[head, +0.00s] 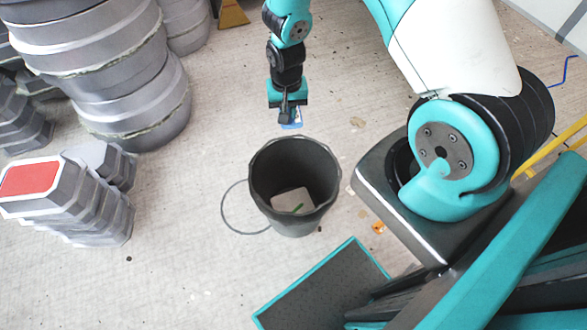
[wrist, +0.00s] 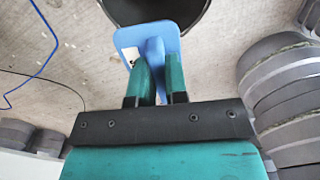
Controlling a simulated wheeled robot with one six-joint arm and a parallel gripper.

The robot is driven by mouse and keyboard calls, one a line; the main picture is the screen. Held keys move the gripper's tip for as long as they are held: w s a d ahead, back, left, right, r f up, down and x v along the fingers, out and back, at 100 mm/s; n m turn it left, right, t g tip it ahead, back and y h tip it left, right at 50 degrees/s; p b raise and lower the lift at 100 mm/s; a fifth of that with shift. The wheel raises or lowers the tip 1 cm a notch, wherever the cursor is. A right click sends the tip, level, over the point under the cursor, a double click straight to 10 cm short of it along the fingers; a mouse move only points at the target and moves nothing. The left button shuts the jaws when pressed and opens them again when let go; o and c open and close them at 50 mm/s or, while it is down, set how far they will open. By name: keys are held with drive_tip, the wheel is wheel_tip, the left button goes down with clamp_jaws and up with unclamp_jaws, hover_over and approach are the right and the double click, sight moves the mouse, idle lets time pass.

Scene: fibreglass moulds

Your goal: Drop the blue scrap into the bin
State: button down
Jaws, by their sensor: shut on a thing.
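The blue scrap (wrist: 150,40) is a flat piece with rounded corners. My gripper (wrist: 160,72) is shut on it, with the scrap sticking out past both fingertips in the wrist view. In the head view my gripper (head: 288,112) holds the blue scrap (head: 293,122) above the floor, just beyond the far rim of the bin. The bin (head: 258,178) is a dark open bucket standing upright, with a light flat piece and a small green strip inside. The bin's dark rim (wrist: 203,18) shows at the top of the wrist view, partly hidden behind the scrap.
Stacked grey moulds (head: 130,95) stand at the upper left. More grey moulds with a red top (head: 32,178) stand left of the bin. The bin's wire handle (head: 224,212) hangs out to its left. A blue cable (head: 566,70) lies at the right.

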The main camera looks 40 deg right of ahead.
drive_tip(key=d+f+m+b, duration=0.1)
drive_tip(key=f+m+b, duration=0.2)
drive_tip(key=f+b, duration=0.5)
drive_tip(key=w+d+f+m+b, duration=0.1)
drive_tip(key=f+m+b, duration=0.3)
drive_tip(key=f+b, duration=0.4)
drive_tip(key=w+d+f+m+b, duration=0.1)
drive_tip(key=f+b, duration=0.7)
drive_tip(key=f, duration=1.1)
drive_tip(key=shift+d+f+m+b, duration=0.3)
drive_tip(key=shift+d+m, duration=0.55)
drive_tip(key=shift+m, duration=0.35)
drive_tip(key=shift+w, duration=0.1)
drive_tip(key=c, duration=1.1)
unclamp_jaws()
drive_tip(key=shift+o, duration=0.2)
drive_tip(key=shift+r, duration=0.1)
wheel_tip(320, 180, up, 17)
drive_tip(key=p, duration=0.3)
drive_tip(key=shift+r, duration=0.2)
